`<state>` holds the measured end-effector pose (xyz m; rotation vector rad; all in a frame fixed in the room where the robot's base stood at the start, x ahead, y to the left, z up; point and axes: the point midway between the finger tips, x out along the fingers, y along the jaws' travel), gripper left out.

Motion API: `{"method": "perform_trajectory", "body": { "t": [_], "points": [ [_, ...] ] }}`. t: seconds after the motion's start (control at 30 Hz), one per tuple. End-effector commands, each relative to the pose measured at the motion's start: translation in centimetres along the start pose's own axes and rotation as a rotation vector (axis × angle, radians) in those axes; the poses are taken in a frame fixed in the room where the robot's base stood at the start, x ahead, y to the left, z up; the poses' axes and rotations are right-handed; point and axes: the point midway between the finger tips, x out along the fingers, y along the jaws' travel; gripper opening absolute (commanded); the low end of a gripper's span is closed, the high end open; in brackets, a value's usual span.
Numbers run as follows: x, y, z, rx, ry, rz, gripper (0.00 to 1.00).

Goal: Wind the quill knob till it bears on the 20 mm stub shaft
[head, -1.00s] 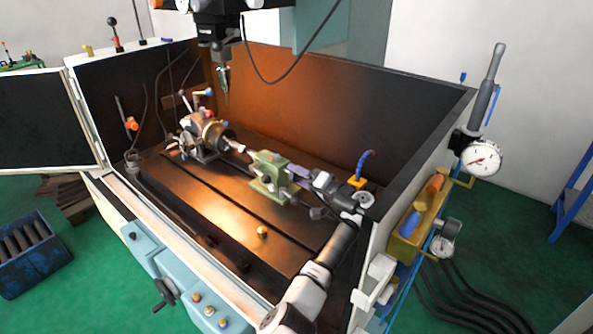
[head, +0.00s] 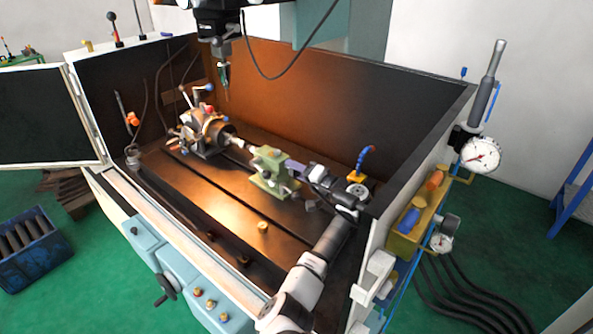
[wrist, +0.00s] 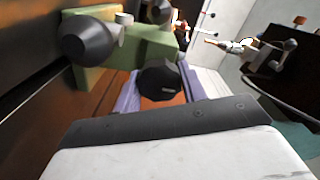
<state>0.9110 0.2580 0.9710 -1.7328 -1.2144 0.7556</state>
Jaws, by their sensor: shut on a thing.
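The green tailstock (head: 268,178) stands on the slotted table. The indexing chuck (head: 207,132) is to its left, with the pale stub shaft (head: 237,143) pointing from the chuck toward the tailstock. Whether the quill's tip touches the shaft is too small to tell. My gripper (head: 293,168) is at the tailstock's right end, its violet fingers level with the quill. In the wrist view the black quill knob (wrist: 160,80) sits between the violet fingers, and my gripper is shut on it. The green tailstock body (wrist: 110,65) lies just beyond the knob.
A dark conical handle (wrist: 88,40) sticks out from the tailstock close to my gripper. A blue nozzle on a yellow block (head: 356,182) stands behind my wrist. The enclosure's right wall (head: 425,145) is near my arm.

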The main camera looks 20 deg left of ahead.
Motion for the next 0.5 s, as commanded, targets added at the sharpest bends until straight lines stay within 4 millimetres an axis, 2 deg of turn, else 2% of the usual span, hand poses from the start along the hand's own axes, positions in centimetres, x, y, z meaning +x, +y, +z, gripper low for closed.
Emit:
{"method": "perform_trajectory", "body": {
  "t": [0.27,0.5],
  "points": [
    [-0.03,0.13,0.04,0.109,0.000,0.000,0.19],
    [-0.07,0.16,0.04,0.307,0.000,0.001,0.19]
  ]
}}
